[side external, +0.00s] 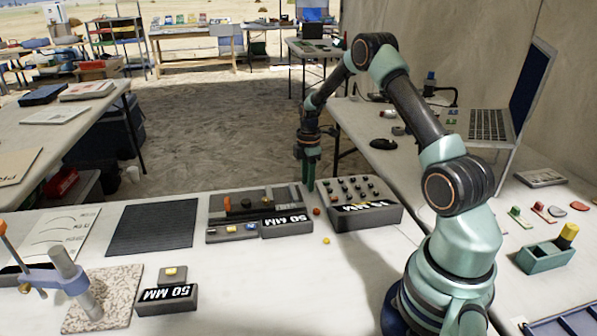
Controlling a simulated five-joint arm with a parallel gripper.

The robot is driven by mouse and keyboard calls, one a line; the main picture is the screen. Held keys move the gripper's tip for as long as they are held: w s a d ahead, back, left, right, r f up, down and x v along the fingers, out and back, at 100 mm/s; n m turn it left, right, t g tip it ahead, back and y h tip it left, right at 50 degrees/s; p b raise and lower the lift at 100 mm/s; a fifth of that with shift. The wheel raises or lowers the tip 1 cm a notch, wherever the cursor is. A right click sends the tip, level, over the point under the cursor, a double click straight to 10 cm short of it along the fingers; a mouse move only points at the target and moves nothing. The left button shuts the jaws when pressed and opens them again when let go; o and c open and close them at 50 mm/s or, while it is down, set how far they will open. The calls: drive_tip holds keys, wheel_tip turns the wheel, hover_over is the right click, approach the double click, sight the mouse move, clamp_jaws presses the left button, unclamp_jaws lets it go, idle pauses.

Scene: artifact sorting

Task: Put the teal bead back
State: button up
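My gripper (309,186) points down at the back edge of the table, just left of a dark grey block with several holes or dark beads (392,216). Its fingers are teal and seen nearly edge-on, so their gap and anything between them cannot be made out. I cannot pick out a teal bead; it may be hidden at the fingers or too small to tell.
A dark tray (216,219) with coloured pieces and a 50 MM block (287,227) stand left of the beads. A black ribbed mat (151,229) lies further left. A teal holder (545,257) with a yellow-topped piece is at right. The front middle table is clear.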

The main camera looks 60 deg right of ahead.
drive_tip(key=shift+r, duration=0.1)
wheel_tip(320, 180, up, 12)
drive_tip(key=a+r+m+t, duration=0.1)
drive_tip(key=a+r+m, duration=0.1)
drive_tip(key=a+r, duration=0.5)
drive_tip(key=s+a+r+m+t, duration=0.2)
drive_tip(key=s+a+m, duration=0.2)
drive_tip(key=s+a, duration=0.3)
drive_tip(key=s+a+r+m+t, duration=0.2)
drive_tip(key=s+a+m, duration=0.3)
drive_tip(key=a, duration=0.6)
drive_tip(key=shift+s+a+r+t, duration=0.35)
drive_tip(key=shift+s+r, duration=0.4)
drive_tip(key=shift+s, duration=0.25)
